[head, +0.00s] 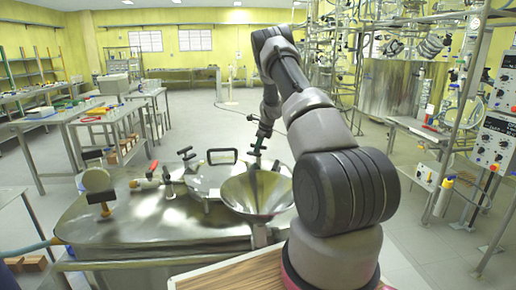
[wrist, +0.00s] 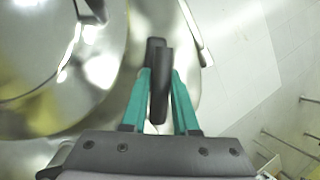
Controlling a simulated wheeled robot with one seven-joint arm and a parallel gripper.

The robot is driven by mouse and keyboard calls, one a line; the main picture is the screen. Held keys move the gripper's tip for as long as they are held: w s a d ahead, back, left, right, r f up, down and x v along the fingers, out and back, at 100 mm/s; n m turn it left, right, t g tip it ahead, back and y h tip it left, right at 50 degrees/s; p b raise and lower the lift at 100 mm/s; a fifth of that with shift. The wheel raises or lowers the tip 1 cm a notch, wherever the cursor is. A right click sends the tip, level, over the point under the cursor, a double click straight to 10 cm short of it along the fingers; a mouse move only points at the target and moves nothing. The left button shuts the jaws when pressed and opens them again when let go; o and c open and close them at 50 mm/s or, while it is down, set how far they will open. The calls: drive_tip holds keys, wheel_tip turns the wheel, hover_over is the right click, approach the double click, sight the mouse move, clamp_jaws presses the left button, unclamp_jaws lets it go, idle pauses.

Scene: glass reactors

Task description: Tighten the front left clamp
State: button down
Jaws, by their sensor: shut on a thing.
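A black clamp handle (wrist: 159,95) lies lengthwise between the teal fingers of my gripper (wrist: 161,73) in the wrist view, and the gripper is shut on it. In the head view my gripper (head: 264,132) is small, over the far right part of the steel reactor lid, beside the open metal funnel (head: 258,192). The base of the held clamp is mostly hidden. I cannot tell from these views which clamp position it is.
A round lid with a black loop handle (head: 222,152) sits beside the funnel. A red-handled valve (head: 153,168) and a round gauge (head: 97,180) stand to the left on the steel top (head: 130,225). Racks with glassware and control boxes (head: 497,140) line the right.

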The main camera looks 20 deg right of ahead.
drive_tip(key=n+y, duration=0.1)
drive_tip(key=n, duration=0.2)
drive_tip(key=n+g+y, duration=0.1)
drive_tip(key=n, duration=0.3)
drive_tip(key=shift+d+g+y, duration=0.15)
drive_tip(key=shift+g+y, duration=0.15)
drive_tip(key=n+g, duration=0.1)
drive_tip(key=n, duration=0.3)
drive_tip(key=shift+y, duration=0.4)
drive_tip(key=shift+s+n+g, duration=0.1)
drive_tip(key=shift+n+g, duration=0.7)
drive_tip(key=shift+n, duration=0.8)
drive_tip(key=c, duration=0.7)
unclamp_jaws()
drive_tip(key=v, duration=1)
drive_tip(key=shift+d+r, duration=0.3)
